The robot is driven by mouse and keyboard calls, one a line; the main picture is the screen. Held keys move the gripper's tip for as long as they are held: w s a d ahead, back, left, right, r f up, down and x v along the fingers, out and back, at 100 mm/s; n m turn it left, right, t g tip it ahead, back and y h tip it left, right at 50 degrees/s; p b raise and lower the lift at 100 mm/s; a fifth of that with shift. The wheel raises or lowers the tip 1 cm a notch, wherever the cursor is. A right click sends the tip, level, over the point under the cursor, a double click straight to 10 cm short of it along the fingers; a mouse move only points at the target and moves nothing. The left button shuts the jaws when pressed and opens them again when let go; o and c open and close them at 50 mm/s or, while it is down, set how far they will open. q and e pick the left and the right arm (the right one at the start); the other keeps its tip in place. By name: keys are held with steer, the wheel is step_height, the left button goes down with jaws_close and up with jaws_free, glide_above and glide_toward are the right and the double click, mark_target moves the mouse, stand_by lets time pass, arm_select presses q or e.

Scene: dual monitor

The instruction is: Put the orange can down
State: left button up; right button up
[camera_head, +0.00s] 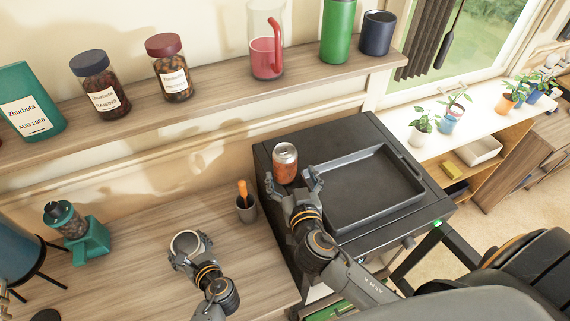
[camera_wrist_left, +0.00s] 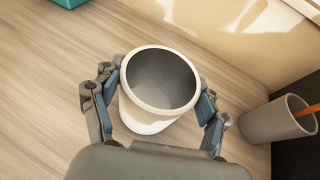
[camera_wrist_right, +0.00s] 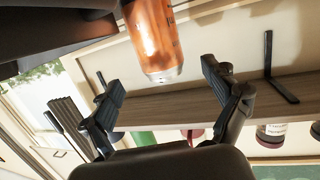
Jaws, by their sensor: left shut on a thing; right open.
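The orange can (camera_head: 285,168) stands upright on the black appliance top (camera_head: 300,138), left of the tray. My right gripper (camera_head: 299,187) is open and empty just in front of the can. In the right wrist view the can (camera_wrist_right: 156,42) shows beyond the spread fingertips, apart from them. My left gripper (camera_head: 190,252) is shut on a white cup (camera_head: 187,242) over the wooden counter. In the left wrist view the cup (camera_wrist_left: 148,122) sits between both fingers, its mouth up and empty. I cannot tell whether the cup touches the counter.
A dark tray (camera_head: 365,185) fills much of the appliance top. A grey cup with an orange-handled thing (camera_head: 245,209) stands at the counter's right edge. A teal grinder (camera_head: 90,243) stands on the left. A shelf (camera_head: 215,95) holds jars and bottles above.

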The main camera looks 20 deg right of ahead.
mark_target(285, 157)
steer(key=x, duration=0.7)
steer(key=shift+w+f, duration=0.15)
steer(key=shift+w, duration=0.1)
steer(key=shift+c, duration=0.5)
steer(key=c, duration=1.6)
step_height(285, 157, up, 10)
steer(key=shift+r, duration=0.15)
steer(key=shift+c, duration=0.2)
